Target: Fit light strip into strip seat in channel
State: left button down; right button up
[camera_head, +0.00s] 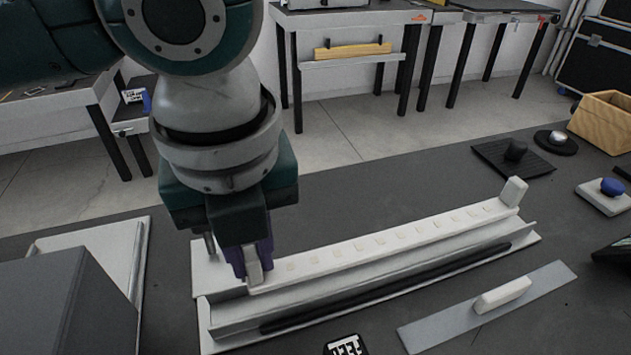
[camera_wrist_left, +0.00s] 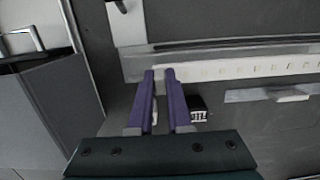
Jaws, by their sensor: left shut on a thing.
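The light strip (camera_head: 400,236) is a long white bar with a row of pale yellow squares. It lies lengthwise along the channel (camera_head: 370,285), a white base with grey rails and a dark slot. I cannot tell whether the strip sits fully down in its seat. My left gripper (camera_head: 243,270) points down at the strip's left end and is shut on it; its fingers hide that end. In the left wrist view, my purple fingers (camera_wrist_left: 160,74) meet the end of the strip (camera_wrist_left: 240,69), which runs off to the right. My right gripper is not in view.
A small white block (camera_head: 514,191) stands at the channel's far right end. A grey plate with a white handle (camera_head: 503,295) lies in front. A grey box (camera_head: 65,305) stands at left. Knobbed pieces (camera_head: 515,152) and a wooden bin (camera_head: 603,122) are at back right.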

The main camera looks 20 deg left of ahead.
aim_at(258, 283)
pick_arm(q)
jog(key=shift+f+b, duration=0.6)
jog(key=shift+f, duration=1.9)
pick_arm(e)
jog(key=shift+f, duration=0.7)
pick_arm(q)
jog(key=shift+f, duration=0.1)
jog(key=c, duration=0.9)
grip_release()
jog(key=shift+o, duration=0.2)
notch_tip(258, 283, up, 12)
jog(key=s+p, duration=0.1)
jog(key=p, duration=0.2)
jog(key=shift+d, duration=0.45)
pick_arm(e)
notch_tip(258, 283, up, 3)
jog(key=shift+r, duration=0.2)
pick_arm(q)
jog(key=shift+s, duration=0.1)
